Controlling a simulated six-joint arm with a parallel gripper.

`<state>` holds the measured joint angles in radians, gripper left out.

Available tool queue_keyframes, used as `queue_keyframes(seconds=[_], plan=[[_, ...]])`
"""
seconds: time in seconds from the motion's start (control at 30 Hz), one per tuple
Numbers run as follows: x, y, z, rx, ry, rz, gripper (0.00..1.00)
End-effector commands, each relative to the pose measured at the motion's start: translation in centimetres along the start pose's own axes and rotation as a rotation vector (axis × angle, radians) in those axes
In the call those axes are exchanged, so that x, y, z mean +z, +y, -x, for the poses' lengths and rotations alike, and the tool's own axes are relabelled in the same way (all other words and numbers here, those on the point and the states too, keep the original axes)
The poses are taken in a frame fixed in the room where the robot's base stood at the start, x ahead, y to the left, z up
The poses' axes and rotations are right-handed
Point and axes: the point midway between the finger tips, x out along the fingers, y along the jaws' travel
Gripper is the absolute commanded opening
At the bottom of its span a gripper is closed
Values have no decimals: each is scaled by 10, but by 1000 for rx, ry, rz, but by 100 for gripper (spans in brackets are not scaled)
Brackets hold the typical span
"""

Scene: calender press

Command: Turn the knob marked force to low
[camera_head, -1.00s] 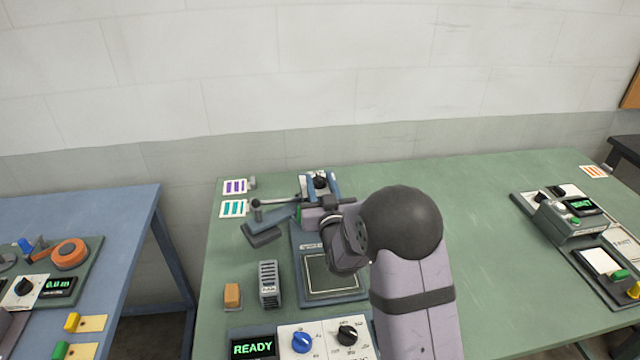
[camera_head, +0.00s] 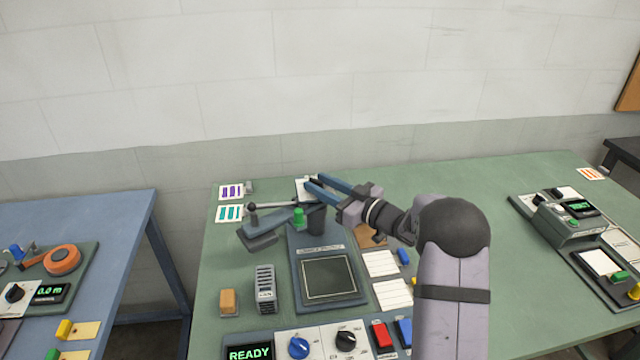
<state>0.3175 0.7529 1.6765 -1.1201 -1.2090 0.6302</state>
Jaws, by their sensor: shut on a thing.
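My gripper (camera_head: 312,184) is at the back of the green table, with its two blue fingers reaching left from the wrist. It is shut on a small dark knob (camera_head: 315,181) beside a white plate (camera_head: 302,190). The fingers hide much of the knob, and its marking and pointer cannot be read. On the front panel are a blue knob (camera_head: 299,348) and a black knob (camera_head: 345,339) on white plates. Their labels are too small to read, so I cannot tell which knob is marked force.
The press's dark plate (camera_head: 328,277) lies in front of my gripper. A READY display (camera_head: 249,353) is at the front. Open green table lies right of my arm.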

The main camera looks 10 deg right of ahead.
Motion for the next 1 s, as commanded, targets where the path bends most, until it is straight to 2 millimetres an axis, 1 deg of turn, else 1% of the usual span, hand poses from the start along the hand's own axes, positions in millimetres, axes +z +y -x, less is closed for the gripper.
queue_keyframes(seconds=[0.03, 0.2, 0.4, 0.97, 1.0], plan=[[-2, 3, 1, -26, 2, 1, 9], [-1, 4, 0, -115, 2, 2, 9], [-1, 4, -1, -178, 2, 2, 9], [-2, 4, -1, -205, 4, 2, 9], [-2, 4, -1, -205, 4, 2, 39]])
